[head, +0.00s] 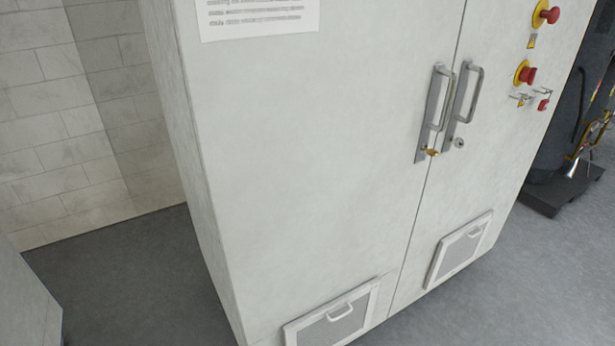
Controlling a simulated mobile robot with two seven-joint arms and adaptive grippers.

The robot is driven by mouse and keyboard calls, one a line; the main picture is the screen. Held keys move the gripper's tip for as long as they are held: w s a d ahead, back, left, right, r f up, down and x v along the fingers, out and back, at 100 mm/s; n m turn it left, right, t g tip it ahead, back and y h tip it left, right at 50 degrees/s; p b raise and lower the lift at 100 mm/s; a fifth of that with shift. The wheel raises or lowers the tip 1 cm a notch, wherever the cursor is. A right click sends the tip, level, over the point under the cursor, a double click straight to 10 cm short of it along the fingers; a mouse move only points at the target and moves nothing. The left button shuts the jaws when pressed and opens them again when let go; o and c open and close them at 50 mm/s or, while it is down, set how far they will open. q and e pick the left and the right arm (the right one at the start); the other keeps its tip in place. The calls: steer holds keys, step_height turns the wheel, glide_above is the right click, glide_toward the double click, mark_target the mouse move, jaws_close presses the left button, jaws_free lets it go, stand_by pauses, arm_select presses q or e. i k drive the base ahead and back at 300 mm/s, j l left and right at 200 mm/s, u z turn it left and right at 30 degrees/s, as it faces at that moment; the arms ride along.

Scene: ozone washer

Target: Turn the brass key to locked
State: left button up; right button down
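The brass key (432,152) sits in the lock at the lower end of the left door's handle plate (422,145), near the seam between the two cabinet doors. It is small in the view, and I cannot tell which way its bow is turned. The left door has a grey bar handle (441,100). The right door has a matching handle (474,96) with a round keyless lock (459,142) below it. Both doors of the pale cabinet (310,170) look shut. Neither of my grippers shows in the head view.
Two vent panels with small handles (340,312) (465,245) are low on the doors. Red emergency buttons (526,75) are at the upper right. A dark machine on a base (570,188) stands at the right. Grey floor (130,285) is clear at the left.

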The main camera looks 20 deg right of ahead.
mark_target(430, 152)
steer(key=z, duration=1.3)
